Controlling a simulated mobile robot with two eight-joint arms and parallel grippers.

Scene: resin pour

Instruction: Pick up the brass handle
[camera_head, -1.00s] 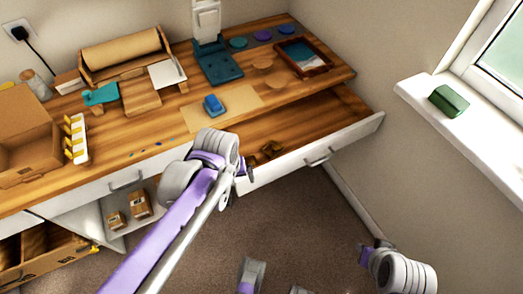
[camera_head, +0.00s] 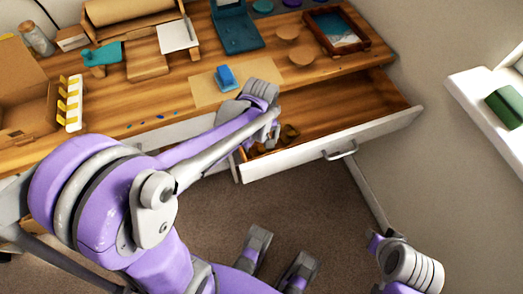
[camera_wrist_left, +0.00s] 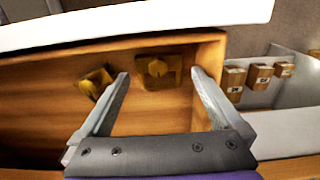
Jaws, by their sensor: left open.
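Two brass-coloured pieces lie inside the open drawer. One, a squarish plate with a raised knob (camera_wrist_left: 158,70), is between and beyond my left fingertips in the wrist view. The other brass piece (camera_wrist_left: 95,84) lies tilted to the left, close to the left finger. In the head view, brass pieces (camera_head: 289,133) show partly beside my left gripper (camera_head: 272,133). Which one is the brass handle I cannot tell. My left gripper is open and empty above the drawer (camera_wrist_left: 40,110). My right gripper (camera_head: 376,243) is low at the right; its jaws are unclear.
The drawer's white front (camera_head: 330,146) with its pull stands out over the carpet. The wooden worktop (camera_head: 180,95) above holds a blue block (camera_head: 225,77), a teal device (camera_head: 236,30) and a framed tray (camera_head: 336,30). A green block (camera_head: 506,106) sits on the windowsill.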

